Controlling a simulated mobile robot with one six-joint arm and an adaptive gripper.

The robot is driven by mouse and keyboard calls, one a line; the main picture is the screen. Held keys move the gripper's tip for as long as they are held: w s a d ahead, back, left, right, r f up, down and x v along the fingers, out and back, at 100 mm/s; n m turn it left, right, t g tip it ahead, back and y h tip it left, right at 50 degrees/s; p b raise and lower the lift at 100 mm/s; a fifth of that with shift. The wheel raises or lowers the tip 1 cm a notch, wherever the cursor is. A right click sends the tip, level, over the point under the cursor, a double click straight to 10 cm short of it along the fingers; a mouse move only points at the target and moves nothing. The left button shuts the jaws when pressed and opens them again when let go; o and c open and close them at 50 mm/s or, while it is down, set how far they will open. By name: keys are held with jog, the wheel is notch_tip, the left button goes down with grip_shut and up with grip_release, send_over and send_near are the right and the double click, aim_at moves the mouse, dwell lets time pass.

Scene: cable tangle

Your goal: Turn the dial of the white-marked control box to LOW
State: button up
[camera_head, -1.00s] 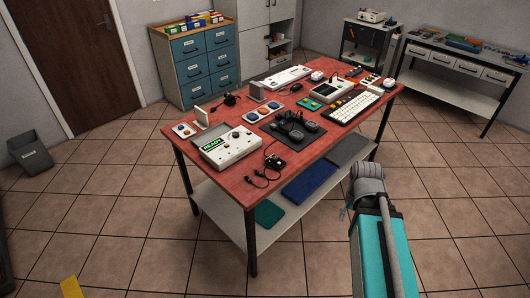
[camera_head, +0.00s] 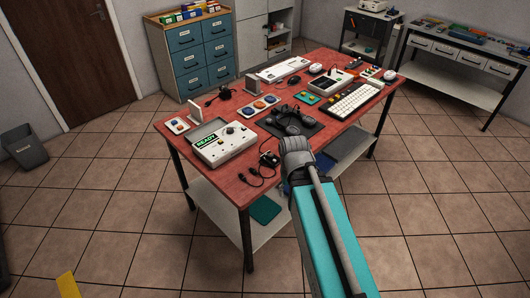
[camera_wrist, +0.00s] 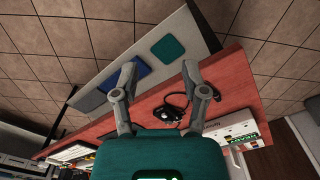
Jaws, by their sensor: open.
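A white control box (camera_head: 225,147) with a green READY display and a small dark round dial (camera_head: 229,130) sits near the left front of the red table. It shows partly at the right of the wrist view (camera_wrist: 238,134). I cannot make out a white mark or a LOW label. My gripper (camera_wrist: 159,74) is open and empty in the wrist view, its fingers spread over the table's front edge, apart from the box.
A black device with cables (camera_head: 268,159) lies right of the box, close to the front edge. A pale shelf (camera_head: 226,215) lies below.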

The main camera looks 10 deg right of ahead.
jog(key=shift+o, duration=0.3)
jog(key=shift+w+d, duration=0.1)
jog(key=shift+o, duration=0.7)
notch_tip(320, 180, up, 3)
jog(key=m+p, duration=0.3)
jog(key=m, duration=0.3)
send_over(270, 154)
jog(key=shift+f, duration=0.1)
jog(key=shift+f, duration=0.15)
notch_tip(270, 154, down, 13)
jog(key=b, duration=1.4)
jog(key=shift+f, duration=0.2)
